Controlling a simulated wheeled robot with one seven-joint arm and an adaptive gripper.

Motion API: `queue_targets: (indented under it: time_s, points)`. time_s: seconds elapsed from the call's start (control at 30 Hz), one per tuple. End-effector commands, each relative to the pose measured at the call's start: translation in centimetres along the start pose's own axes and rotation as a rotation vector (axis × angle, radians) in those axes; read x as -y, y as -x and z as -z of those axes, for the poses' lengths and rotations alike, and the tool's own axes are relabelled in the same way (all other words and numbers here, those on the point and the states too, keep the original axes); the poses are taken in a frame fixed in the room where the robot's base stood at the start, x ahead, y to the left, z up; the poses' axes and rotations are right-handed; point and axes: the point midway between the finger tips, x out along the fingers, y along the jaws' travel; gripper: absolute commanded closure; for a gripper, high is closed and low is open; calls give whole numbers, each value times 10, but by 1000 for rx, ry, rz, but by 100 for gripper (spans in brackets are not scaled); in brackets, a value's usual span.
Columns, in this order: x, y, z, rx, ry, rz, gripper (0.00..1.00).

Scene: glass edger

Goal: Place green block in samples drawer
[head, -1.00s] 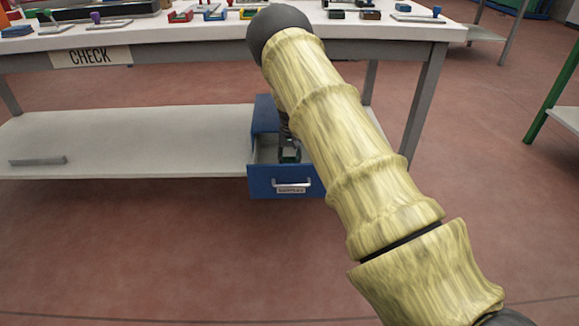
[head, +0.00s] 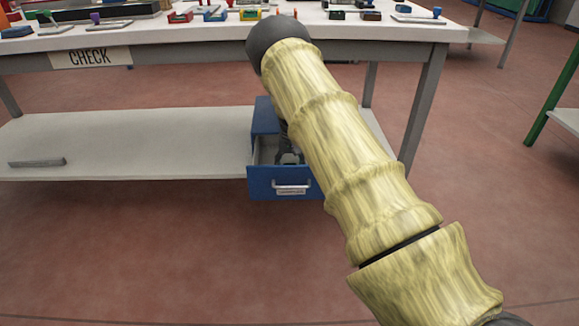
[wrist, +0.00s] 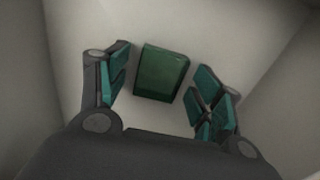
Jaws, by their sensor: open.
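The blue samples drawer (head: 265,181) stands pulled open on the lower shelf of the table, with a silver handle on its front. The green block (wrist: 162,73) lies on the pale drawer floor in the wrist view. My gripper (wrist: 163,92) is open with its teal pads apart on both sides of the block, and a gap shows on each side. In the head view my gripper (head: 289,158) is down inside the drawer, partly hidden by my arm. The block cannot be made out in the head view.
The drawer walls (wrist: 275,70) rise close around my gripper. The white lower shelf (head: 130,140) is mostly clear, with a grey bar (head: 38,162) at its left. The tabletop (head: 150,36) above holds several small coloured blocks and tools.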

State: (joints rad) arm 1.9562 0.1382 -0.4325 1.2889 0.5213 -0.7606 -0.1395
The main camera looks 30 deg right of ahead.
Motion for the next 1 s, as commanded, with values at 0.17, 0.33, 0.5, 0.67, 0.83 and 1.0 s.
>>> queue_targets:
  time_s: [0.17, 0.33, 0.5, 0.67, 0.83, 1.0]
  points:
    - [0, 16, 0, -1, 0, 1, 34]
    - [0, 46, 0, -2, -1, 1, 34]
    - [0, 77, 0, -1, 0, 1, 34]
    - [0, 102, 0, -1, 0, 1, 34]
    - [0, 117, 0, -1, -1, 1, 34]
    - [0, 122, 0, 0, 0, 0, 34]
